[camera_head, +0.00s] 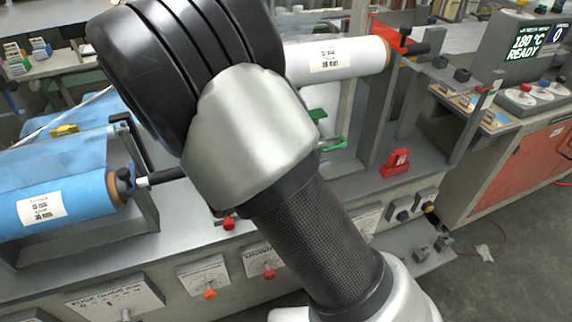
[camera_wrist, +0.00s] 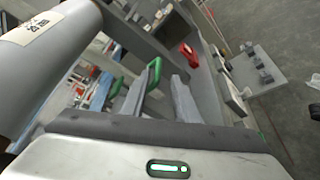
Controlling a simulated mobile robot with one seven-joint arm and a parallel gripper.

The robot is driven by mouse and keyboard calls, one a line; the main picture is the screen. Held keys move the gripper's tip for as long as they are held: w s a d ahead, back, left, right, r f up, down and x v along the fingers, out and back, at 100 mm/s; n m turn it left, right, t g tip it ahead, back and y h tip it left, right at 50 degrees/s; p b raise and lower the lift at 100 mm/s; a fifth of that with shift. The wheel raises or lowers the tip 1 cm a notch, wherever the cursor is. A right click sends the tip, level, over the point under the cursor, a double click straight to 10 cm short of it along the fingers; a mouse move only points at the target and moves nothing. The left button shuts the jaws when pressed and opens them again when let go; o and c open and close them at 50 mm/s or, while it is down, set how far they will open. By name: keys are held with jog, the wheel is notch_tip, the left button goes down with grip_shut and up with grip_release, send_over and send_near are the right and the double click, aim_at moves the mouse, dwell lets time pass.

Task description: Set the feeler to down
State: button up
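No part is clearly labelled as the feeler, so I cannot tell which one it is. A green-handled part (camera_head: 333,144) shows just right of my arm in the head view. Green handles also show in the wrist view, one of them (camera_wrist: 154,73) close to the left finger. A red part (camera_head: 396,163) sits on the machine's grey deck in the head view and also shows in the wrist view (camera_wrist: 188,51). My gripper (camera_wrist: 162,76) has its two pale fingers apart, with no object seen held between them. My arm hides the gripper in the head view.
A white film roll (camera_head: 335,60) lies behind my arm, and a blue roll (camera_head: 65,200) is at left. Red and orange knobs (camera_head: 210,294) line the front panel. A heater display (camera_head: 528,40) reads 180 °C READY.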

jog(key=p+v, duration=0.1)
jog(key=v, duration=1)
jog(key=shift+s+a, duration=0.25)
jog(key=shift+s, duration=0.05)
jog(key=shift+d, duration=0.1)
jog(key=s+d+r+m+g+y, duration=0.3)
jog(key=s+d+m+g+y, duration=0.15)
jog(key=s+d, duration=0.2)
jog(key=s+d+r+m+g+y, duration=0.4)
jog(key=s+d+m, duration=0.1)
jog(key=d+m, duration=0.15)
notch_tip(320, 180, up, 23)
jog(key=s+m+t+y+p, duration=0.2)
jog(key=m+t+y+p, duration=0.1)
jog(key=p, duration=1.4)
jog(key=shift+f+t+y, duration=0.2)
jog(key=shift+t+y, duration=0.15)
jog(key=shift+t, duration=0.5)
jog(key=shift+a, duration=0.15)
